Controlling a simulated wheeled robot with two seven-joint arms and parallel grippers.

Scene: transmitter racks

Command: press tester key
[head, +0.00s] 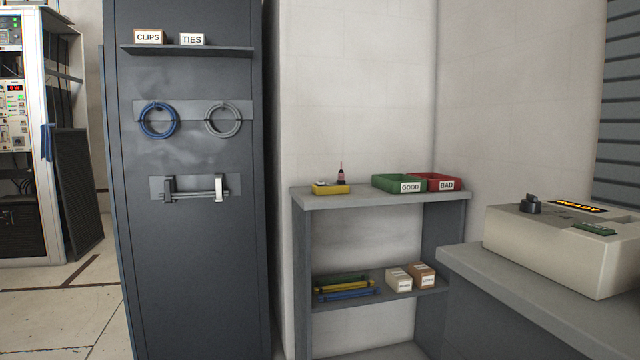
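The tester (545,250) is a beige box on a grey bench at the right of the head view. Its top carries a black knob or socket (531,204), a dark display with orange lit text (579,207), and a small green piece (595,229). I cannot make out which part is the key. The tester's right side is cut off by the picture edge. Neither of my grippers shows in the head view.
The grey bench (500,292) supports the tester. A shelf unit (340,199) holds a green GOOD bin (388,181), a red BAD bin (441,179) and a yellow item (331,189). A tall dark cabinet (195,270) stands left. Floor (60,310) is clear at far left.

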